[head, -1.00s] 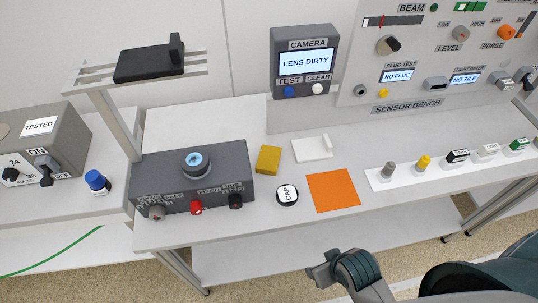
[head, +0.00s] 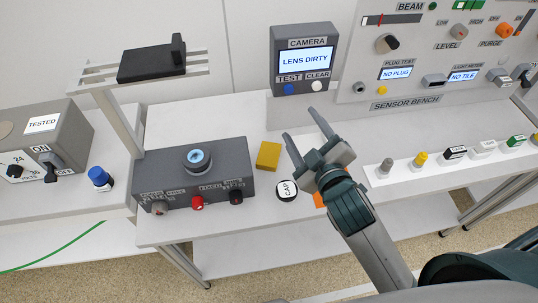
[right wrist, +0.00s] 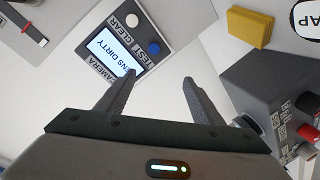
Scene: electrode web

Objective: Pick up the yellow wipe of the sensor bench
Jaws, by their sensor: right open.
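The yellow wipe (head: 268,155) is a small block lying on the white bench top, just right of the grey control box. It also shows at the upper right of the right wrist view (right wrist: 249,27). My right gripper (head: 306,125) is open and empty above the bench, to the right of the wipe and apart from it. In the right wrist view its fingers (right wrist: 158,82) are spread, with the camera panel beyond them. My left gripper is not in view.
The CAP disc (head: 287,190) lies close to the wipe and my right gripper. The grey control box (head: 193,178) stands left of the wipe. The camera panel (head: 304,62), reading LENS DIRTY, stands behind.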

